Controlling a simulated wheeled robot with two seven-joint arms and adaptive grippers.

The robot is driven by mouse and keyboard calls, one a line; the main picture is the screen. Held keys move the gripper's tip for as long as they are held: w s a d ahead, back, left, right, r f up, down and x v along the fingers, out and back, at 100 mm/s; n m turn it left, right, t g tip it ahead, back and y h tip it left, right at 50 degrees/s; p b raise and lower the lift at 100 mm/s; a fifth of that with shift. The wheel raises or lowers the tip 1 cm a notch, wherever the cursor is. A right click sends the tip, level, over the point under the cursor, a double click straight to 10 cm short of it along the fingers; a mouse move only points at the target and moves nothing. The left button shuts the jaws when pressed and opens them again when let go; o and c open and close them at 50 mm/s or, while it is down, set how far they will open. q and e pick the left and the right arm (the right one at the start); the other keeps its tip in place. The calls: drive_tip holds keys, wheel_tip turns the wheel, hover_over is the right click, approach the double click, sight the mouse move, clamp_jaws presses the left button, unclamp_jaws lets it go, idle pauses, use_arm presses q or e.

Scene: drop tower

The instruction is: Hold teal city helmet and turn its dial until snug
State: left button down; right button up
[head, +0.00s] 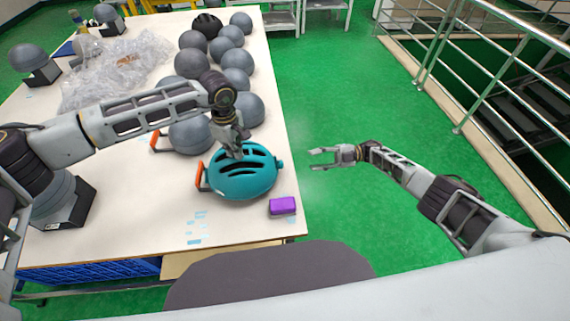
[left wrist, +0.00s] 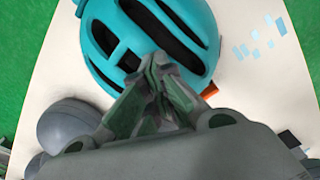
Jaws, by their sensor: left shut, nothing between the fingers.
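The teal city helmet (head: 243,178) sits on the white table near its right edge, with dark vent slots on top. A teal knob (head: 280,163) sticks out at its right end; I take this for the dial. My left gripper (head: 234,153) is shut and empty over the helmet's top. In the left wrist view the helmet (left wrist: 190,20) lies just beyond the closed fingertips (left wrist: 157,62); I cannot tell whether they touch it. My right gripper (head: 314,159) is open and empty, off the table's right edge, to the right of the helmet.
A purple block (head: 282,206) lies in front of the helmet. An orange bracket (head: 200,177) stands at its left. Several grey balls (head: 191,136) and a black helmet (head: 207,25) lie behind. Clear plastic wrap (head: 115,68) covers the table's left. Green floor (head: 330,100) is free at right.

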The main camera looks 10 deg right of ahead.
sight(280, 164)
drive_tip(key=shift+a+f, duration=0.1)
drive_tip(key=shift+a, duration=0.1)
drive_tip(key=shift+s+a, duration=0.2)
drive_tip(key=shift+a, duration=5.6)
drive_tip(key=shift+c, duration=0.5)
drive_tip(key=c, duration=0.7)
drive_tip(key=shift+o, duration=0.2)
